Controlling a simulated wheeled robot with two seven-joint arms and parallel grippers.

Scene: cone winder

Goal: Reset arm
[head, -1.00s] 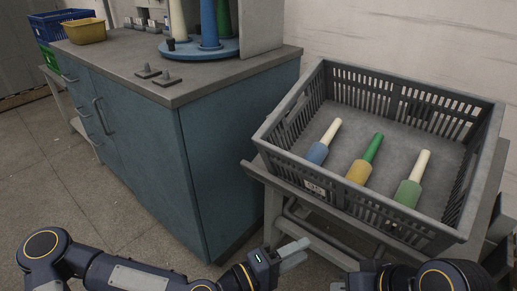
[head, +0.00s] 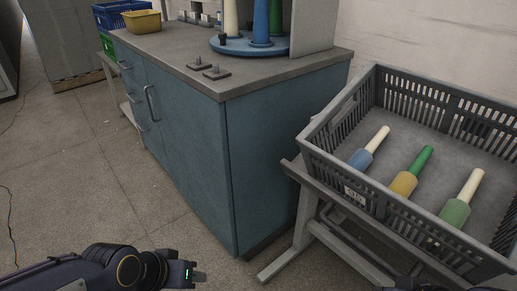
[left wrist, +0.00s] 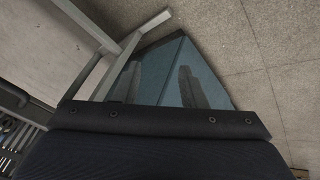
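My left arm comes in along the bottom left of the head view. Its gripper (head: 203,276) is low over the floor, in front of the teal cabinet, with nothing held. In the left wrist view the two grey fingers (left wrist: 158,82) stand apart with only the cabinet seen between them. Only a dark sliver of my right arm shows at the bottom right edge of the head view; its gripper is out of view.
A grey crate (head: 340,165) on a stand at right holds blue (head: 369,148), yellow (head: 411,172) and green (head: 462,199) bobbins. The teal cabinet (head: 180,135) carries a blue disc (head: 230,47) with cones and a yellow bin (head: 142,22).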

